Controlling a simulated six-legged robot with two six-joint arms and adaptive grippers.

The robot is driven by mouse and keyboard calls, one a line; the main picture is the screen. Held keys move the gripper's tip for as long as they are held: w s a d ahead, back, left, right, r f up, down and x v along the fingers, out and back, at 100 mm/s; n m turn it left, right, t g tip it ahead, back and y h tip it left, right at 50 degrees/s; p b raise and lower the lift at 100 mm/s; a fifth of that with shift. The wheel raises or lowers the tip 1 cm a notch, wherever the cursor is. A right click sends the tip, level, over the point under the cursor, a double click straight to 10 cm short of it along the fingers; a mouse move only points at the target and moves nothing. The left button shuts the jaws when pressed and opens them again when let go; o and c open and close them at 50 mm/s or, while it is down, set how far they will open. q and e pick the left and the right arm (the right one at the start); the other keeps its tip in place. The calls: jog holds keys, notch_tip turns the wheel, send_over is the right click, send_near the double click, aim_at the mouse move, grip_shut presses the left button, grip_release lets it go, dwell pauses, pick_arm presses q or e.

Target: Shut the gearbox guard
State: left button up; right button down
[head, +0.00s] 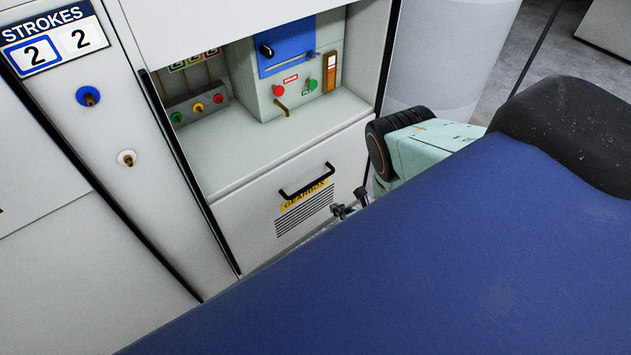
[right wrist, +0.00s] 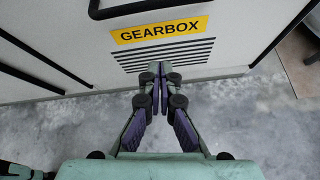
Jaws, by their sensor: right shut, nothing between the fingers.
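The gearbox guard (head: 245,222) is a pale grey panel low on the machine front, with a black bar handle (head: 307,182), a yellow GEARBOX label and dark vent slots. It looks roughly flush with the cabinet; I cannot tell whether it is fully shut. In the right wrist view the guard (right wrist: 60,55) fills the top, with its label (right wrist: 160,30) and part of the handle (right wrist: 150,8). My right gripper (head: 345,208) is shut and empty, just right of the vent slots. In the right wrist view its fingertips (right wrist: 160,72) overlap the lowest slots; contact is unclear. My left gripper is out of view.
Above the guard, a recess holds a grey box with a blue panel (head: 287,43) and coloured buttons. A STROKES counter (head: 52,40) is at upper left. A white cylinder (head: 447,50) stands right of the machine. Bare concrete floor (right wrist: 240,115) lies below the guard.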

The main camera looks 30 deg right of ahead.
jog(key=w+f+n+b, duration=0.2)
jog(key=w+f+b, duration=0.3)
jog(key=w+b, duration=0.4)
jog(key=shift+w+a+r, duration=0.1)
jog(key=shift+a+r, duration=0.1)
jog(key=shift+r, duration=0.8)
jog(key=shift+w+a+r, duration=0.1)
jog(key=shift+a+r, duration=0.05)
jog(key=shift+r, duration=0.8)
jog(key=shift+r, duration=0.1)
